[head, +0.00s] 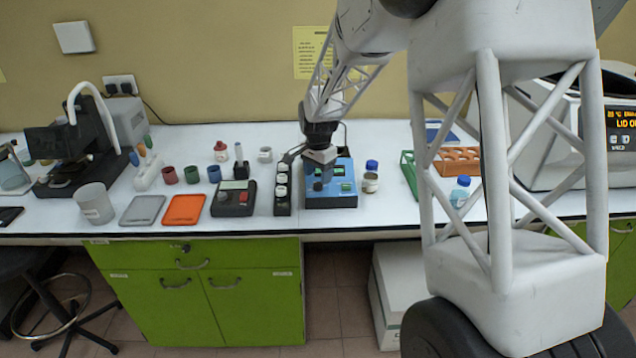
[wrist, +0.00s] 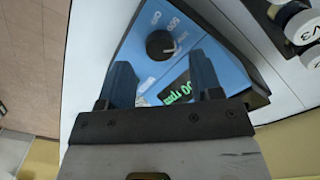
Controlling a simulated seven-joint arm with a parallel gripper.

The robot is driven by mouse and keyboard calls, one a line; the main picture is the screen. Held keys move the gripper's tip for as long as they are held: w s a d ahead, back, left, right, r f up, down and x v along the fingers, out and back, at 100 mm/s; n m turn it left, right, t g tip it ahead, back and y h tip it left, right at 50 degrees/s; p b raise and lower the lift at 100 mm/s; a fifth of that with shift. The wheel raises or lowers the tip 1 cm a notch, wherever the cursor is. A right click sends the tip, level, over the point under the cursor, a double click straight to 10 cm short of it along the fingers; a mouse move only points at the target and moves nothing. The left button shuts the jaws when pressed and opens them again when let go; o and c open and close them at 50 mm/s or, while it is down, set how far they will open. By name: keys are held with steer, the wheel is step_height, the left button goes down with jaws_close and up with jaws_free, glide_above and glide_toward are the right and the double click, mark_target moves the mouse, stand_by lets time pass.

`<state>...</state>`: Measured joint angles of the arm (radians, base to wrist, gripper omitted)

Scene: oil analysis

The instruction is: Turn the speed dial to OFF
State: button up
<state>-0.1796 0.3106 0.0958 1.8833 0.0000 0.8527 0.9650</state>
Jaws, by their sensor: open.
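The speed dial (wrist: 160,45) is a round black knob with a light pointer mark, on the blue top panel of a device.
A black rack with white-capped vials (head: 282,190) stands close to the device's left. A blue-capped jar (head: 371,178) stands close on its right. A black instrument (head: 234,198) is further left, and a green rack (head: 409,172) further right.

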mark_target(318, 184)
steer(key=shift+f, duration=1.75)
steer(key=c, duration=0.9)
